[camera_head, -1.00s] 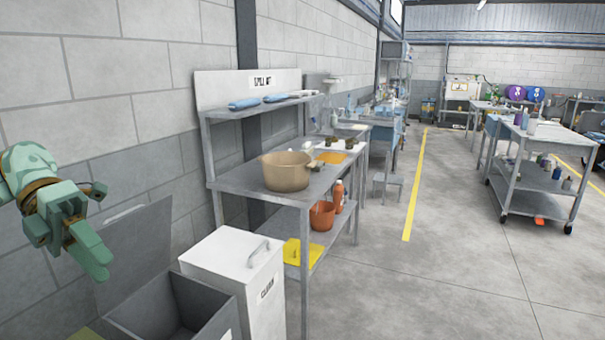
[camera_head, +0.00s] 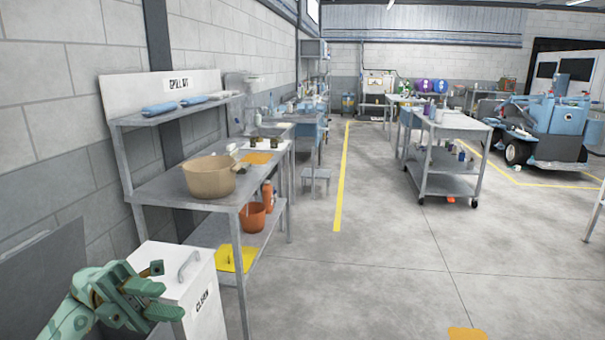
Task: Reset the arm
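My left gripper (camera_head: 158,292) is green and shows at the lower left of the head view, in front of the white bin marked CLEAN (camera_head: 188,278). Its fingers point to the right. I see nothing held in it, but the angle does not show clearly whether the fingers are apart or together. My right gripper is not in the head view.
A grey metal bench (camera_head: 165,187) stands along the left wall, with a tan pot (camera_head: 209,177) on top and an orange bucket (camera_head: 252,216) below. A grey cart (camera_head: 446,185) and a blue vehicle (camera_head: 555,130) stand at right. The middle floor is clear.

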